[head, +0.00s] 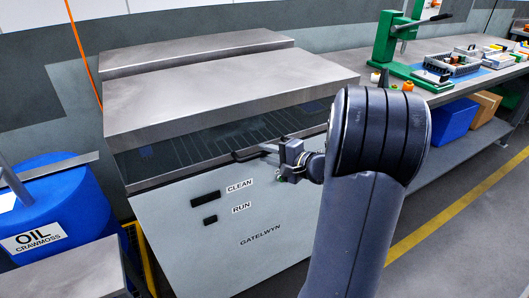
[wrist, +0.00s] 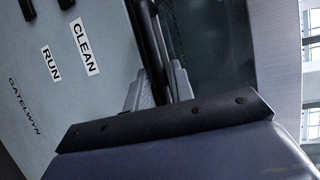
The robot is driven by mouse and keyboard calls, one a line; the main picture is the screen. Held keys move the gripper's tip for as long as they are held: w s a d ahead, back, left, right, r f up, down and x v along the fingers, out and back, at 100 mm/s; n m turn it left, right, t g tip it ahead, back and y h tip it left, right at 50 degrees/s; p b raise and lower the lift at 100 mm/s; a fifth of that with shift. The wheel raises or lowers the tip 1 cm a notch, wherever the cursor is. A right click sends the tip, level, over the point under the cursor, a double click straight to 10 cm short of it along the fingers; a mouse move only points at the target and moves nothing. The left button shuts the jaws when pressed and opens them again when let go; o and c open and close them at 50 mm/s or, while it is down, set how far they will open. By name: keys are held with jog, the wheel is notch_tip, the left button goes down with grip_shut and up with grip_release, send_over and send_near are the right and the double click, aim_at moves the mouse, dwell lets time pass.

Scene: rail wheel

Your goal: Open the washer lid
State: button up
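The washer (head: 225,215) is a pale grey cabinet marked CLEAN, RUN and GATELWYN. Its steel lid (head: 215,92) lies across the top, above a dark, glassy front band with grid lines behind it. A black bar handle (head: 245,155) runs along the lower edge of this band. It also shows in the wrist view (wrist: 153,40). My gripper (head: 268,148) is at the handle. In the wrist view, my pale gripper fingers (wrist: 158,88) lie on either side of the bar and appear closed on it. My arm hides the washer's right end. I cannot tell whether the lid is raised.
A blue oil drum (head: 60,215) stands left of the washer, beside a low metal surface (head: 75,272). A workbench (head: 435,90) with a green press (head: 388,45) and trays is at the right. The right floor is clear.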

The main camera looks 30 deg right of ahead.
jog(key=shift+w+a+f, duration=0.1)
jog(key=shift+w+a, duration=0.2)
jog(key=shift+w, duration=0.3)
jog(key=shift+c, duration=0.4)
grip_shut()
